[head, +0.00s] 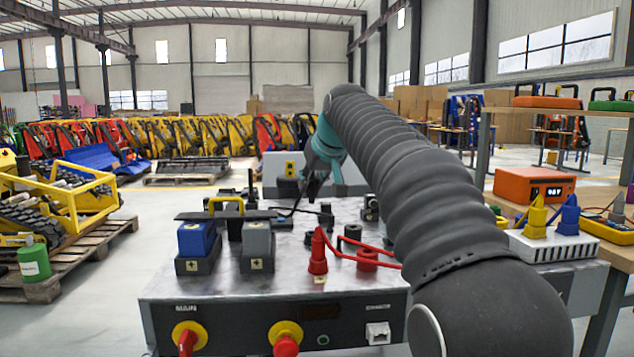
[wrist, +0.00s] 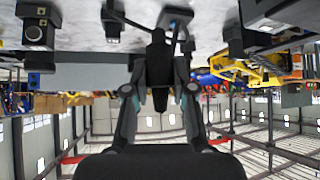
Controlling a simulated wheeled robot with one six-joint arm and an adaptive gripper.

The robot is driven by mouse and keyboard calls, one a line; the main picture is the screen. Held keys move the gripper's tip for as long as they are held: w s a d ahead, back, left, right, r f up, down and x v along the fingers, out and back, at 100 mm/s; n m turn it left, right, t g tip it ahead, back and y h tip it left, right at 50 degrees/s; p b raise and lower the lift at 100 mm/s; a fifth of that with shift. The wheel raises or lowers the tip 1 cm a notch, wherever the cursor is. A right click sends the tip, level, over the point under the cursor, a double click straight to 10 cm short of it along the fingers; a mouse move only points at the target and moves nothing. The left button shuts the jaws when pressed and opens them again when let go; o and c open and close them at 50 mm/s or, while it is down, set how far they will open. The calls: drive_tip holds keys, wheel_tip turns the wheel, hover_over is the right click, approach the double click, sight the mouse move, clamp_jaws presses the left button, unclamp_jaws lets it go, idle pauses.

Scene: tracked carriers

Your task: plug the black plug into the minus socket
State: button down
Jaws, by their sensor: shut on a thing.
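My gripper (head: 316,178) is over the far part of the metal-topped bench, partly hidden by its own wrist. In the wrist view, which looks upside down, my gripper (wrist: 159,92) is shut on the black plug (wrist: 158,58), its fingers on either side. A black cable shows by the plug. In the head view the plug is small and dark below the fingers and hard to separate from them. Several black fittings stand on the bench, one a black ring-like piece (head: 350,238). I cannot tell which is the minus socket; no minus mark is readable.
A red plug (head: 317,254) stands upright near the bench's front, its red cable running by a red ring-like socket (head: 367,259). Blue (head: 196,240) and grey (head: 257,241) blocks stand at the left, with a dark bar and yellow handle above. Bare metal (head: 225,285) lies in front.

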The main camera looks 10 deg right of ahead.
sight(312, 202)
idle(0.3)
drive_tip(key=shift+f+b, duration=2.05)
drive_tip(key=shift+f, duration=0.8)
drive_tip(key=shift+p, duration=0.5)
drive_tip(key=shift+f+b, duration=0.65)
drive_tip(key=shift+f, duration=0.75)
idle(1.4)
drive_tip(key=c, duration=0.9)
unclamp_jaws()
